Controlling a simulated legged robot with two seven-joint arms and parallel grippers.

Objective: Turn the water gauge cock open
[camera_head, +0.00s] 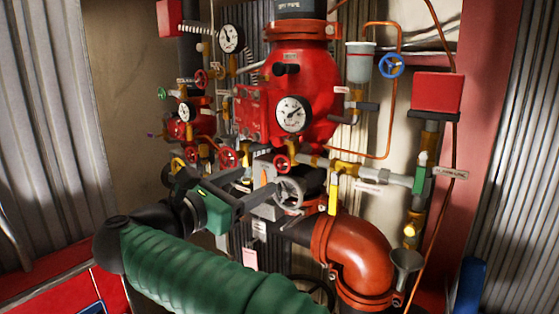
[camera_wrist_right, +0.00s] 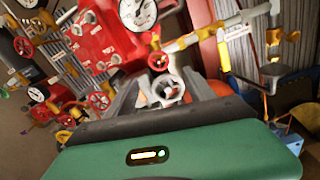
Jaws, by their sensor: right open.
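My right gripper (camera_head: 262,184) reaches in from the lower left, its green body in front of the pipework. Its fingers are open and point at a grey handwheel (camera_head: 289,193) below the large round gauge (camera_head: 292,114). In the right wrist view the grey wheel (camera_wrist_right: 170,87) shows between the spread fingers of the gripper (camera_wrist_right: 168,98); I cannot tell whether they touch it. A small red handwheel (camera_head: 281,162) sits just above. No readable label shows which part is the water gauge cock. My left gripper is not in view.
A yellow lever (camera_head: 333,193) hangs right of the grey wheel. An orange elbow pipe (camera_head: 355,255) lies below right. Several red handwheels and a smaller gauge (camera_head: 186,112) crowd the left. A blue handwheel (camera_head: 391,66) is upper right. Free room lies at the left.

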